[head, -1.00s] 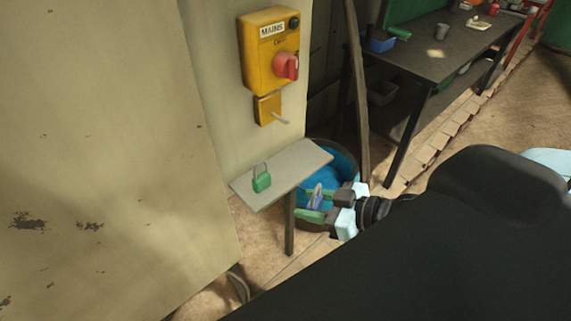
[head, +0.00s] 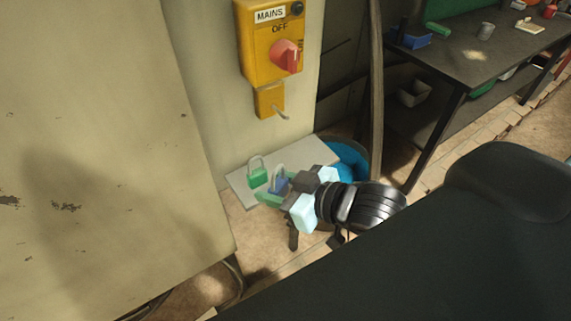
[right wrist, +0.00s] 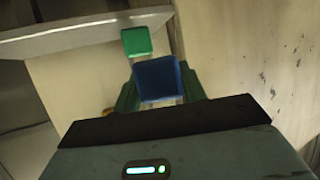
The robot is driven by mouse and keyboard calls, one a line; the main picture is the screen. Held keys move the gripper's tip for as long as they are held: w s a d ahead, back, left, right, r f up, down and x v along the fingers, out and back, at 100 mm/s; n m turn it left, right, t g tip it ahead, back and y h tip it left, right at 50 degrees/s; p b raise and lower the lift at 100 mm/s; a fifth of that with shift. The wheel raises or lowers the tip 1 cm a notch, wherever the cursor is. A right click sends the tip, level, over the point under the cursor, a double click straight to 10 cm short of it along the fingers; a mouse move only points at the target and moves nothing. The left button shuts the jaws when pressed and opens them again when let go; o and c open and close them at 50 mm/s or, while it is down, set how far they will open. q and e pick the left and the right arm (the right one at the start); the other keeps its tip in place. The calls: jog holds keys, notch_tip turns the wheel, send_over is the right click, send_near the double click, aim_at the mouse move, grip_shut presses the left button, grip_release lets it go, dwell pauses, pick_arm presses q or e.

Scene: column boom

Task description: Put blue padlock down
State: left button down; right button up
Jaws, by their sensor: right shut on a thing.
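The blue padlock (head: 278,185) is held between the green fingertips of my right gripper (head: 274,190), at the shelf's front part. In the right wrist view the blue padlock (right wrist: 157,79) sits between the fingers. I cannot tell whether it touches the shelf. The green padlock (head: 258,177) stands upright on the grey shelf (head: 240,188), just left of the blue one. The green padlock also shows beyond the blue one in the right wrist view (right wrist: 136,41). My left gripper is not in view.
The yellow mains switch box (head: 268,45) with a red knob is on the wall above the shelf. A blue drum (head: 348,160) stands behind the shelf's right end. A dark workbench (head: 465,65) is at the upper right. The shelf's back right part is bare.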

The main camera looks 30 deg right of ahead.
jog(key=shift+w+d, duration=0.25)
jog(key=shift+d, duration=0.05)
send_over(306, 158)
jog(key=shift+s+a+f, duration=0.2)
jog(key=shift+a+f, duration=0.15)
jog(key=shift+f, duration=0.3)
jog(key=f, duration=0.3)
jog(key=shift+w+d, duration=0.25)
jog(key=shift+d, duration=0.1)
jog(key=shift+f, duration=0.3)
jog(key=shift+f, duration=0.15)
jog(key=o, duration=1.1)
jog(key=shift+c, duration=0.2)
